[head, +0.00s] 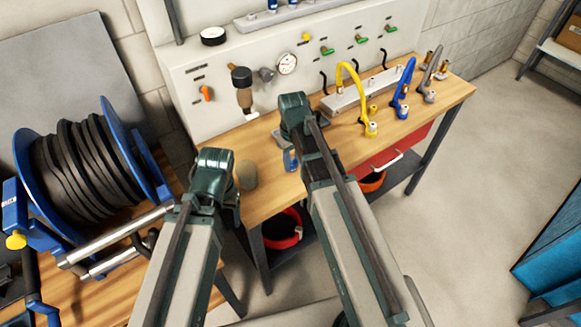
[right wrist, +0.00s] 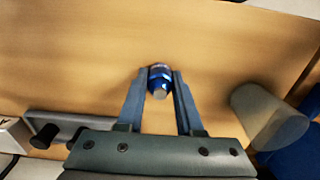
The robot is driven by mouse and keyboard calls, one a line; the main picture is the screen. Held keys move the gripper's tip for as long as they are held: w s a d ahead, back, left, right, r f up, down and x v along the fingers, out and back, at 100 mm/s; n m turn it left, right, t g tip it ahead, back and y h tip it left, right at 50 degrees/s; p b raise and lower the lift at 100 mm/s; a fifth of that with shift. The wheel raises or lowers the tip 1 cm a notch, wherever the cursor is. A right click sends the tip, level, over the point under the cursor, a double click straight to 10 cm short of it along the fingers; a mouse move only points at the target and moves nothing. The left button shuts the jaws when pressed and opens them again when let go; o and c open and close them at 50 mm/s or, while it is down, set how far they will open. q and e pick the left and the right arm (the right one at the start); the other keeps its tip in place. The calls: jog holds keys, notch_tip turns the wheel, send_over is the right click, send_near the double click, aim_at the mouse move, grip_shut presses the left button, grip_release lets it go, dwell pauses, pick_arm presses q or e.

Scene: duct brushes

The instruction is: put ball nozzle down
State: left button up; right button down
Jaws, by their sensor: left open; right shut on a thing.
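The ball nozzle, a small blue piece with a grey metal end (right wrist: 160,78), sits between the fingertips of my right gripper (right wrist: 159,84) in the right wrist view. In the head view its blue body (head: 290,160) shows just below my right gripper (head: 291,146), over the wooden bench (head: 275,197). The gripper is shut on it. I cannot tell whether it touches the bench top. My left gripper (head: 222,190) is open, left of the grey-beige cylinder; its fingers are mostly hidden by its own wrist.
The grey-beige cylinder (head: 247,176) stands between my two grippers, and also shows right of the nozzle in the right wrist view (right wrist: 268,115). A metal rack (head: 345,97) with yellow (head: 354,88), blue (head: 403,90) and grey hoses is right. A hose reel (head: 85,155) stands left.

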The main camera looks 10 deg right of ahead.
jog(key=shift+f, duration=0.15)
jog(key=c, duration=1)
grip_release()
jog(key=shift+f, duration=0.1)
jog(key=o, duration=0.4)
jog(key=shift+o, duration=0.2)
